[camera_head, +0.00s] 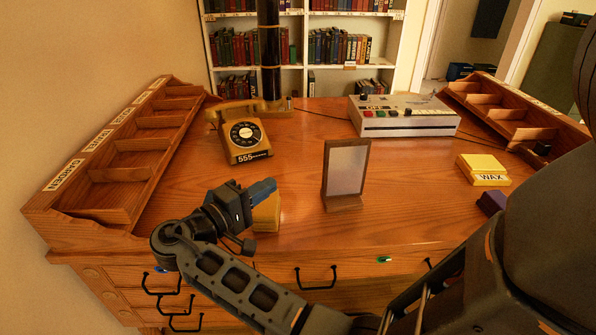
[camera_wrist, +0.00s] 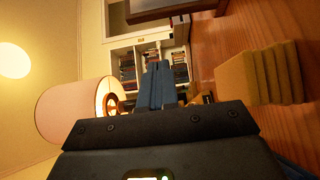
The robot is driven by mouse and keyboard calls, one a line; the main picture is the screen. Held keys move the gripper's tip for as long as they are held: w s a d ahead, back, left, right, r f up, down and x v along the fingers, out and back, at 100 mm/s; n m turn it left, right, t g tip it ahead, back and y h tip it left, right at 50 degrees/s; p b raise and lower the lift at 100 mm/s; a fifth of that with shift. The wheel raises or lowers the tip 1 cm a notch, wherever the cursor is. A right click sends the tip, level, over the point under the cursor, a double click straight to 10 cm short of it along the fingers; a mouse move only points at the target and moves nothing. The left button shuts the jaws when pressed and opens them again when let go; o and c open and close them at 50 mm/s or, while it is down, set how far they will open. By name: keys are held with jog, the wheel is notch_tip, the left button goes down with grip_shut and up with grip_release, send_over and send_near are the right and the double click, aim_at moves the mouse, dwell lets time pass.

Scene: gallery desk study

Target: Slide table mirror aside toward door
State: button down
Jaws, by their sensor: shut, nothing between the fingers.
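The table mirror (camera_head: 346,168) stands upright on its wooden base, in the middle of the desk in the head view. Its pale face is turned toward the head camera. My gripper (camera_head: 270,186) is left of the mirror, low over the desk, with its blue fingers shut and empty. A clear gap separates the fingertips from the mirror. In the wrist view, which is turned on its side, the shut fingers (camera_wrist: 157,88) point toward the bookshelf. The mirror's dark wooden frame (camera_wrist: 165,11) is cut off at the top edge there.
A yellow-brown block (camera_head: 267,214) is beside my gripper, partly hidden. A yellow telephone (camera_head: 246,138) stands behind it. A grey console (camera_head: 403,117) and a yellow wax box (camera_head: 482,169) are to the right. Bare desk (camera_head: 408,182) lies right of the mirror. A doorway (camera_head: 468,50) is at back right.

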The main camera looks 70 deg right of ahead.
jog(key=s+a+p+x, duration=0.1)
jog(key=s+p+x, duration=0.1)
jog(key=x, duration=1)
jog(key=shift+s, duration=0.35)
jog(key=s+d+p, duration=0.1)
jog(key=s+d, duration=0.3)
jog(key=s, duration=0.6)
jog(key=s+d+p, duration=0.2)
jog(key=s+d, duration=0.2)
jog(key=s, duration=0.7)
jog(key=shift+w, duration=0.1)
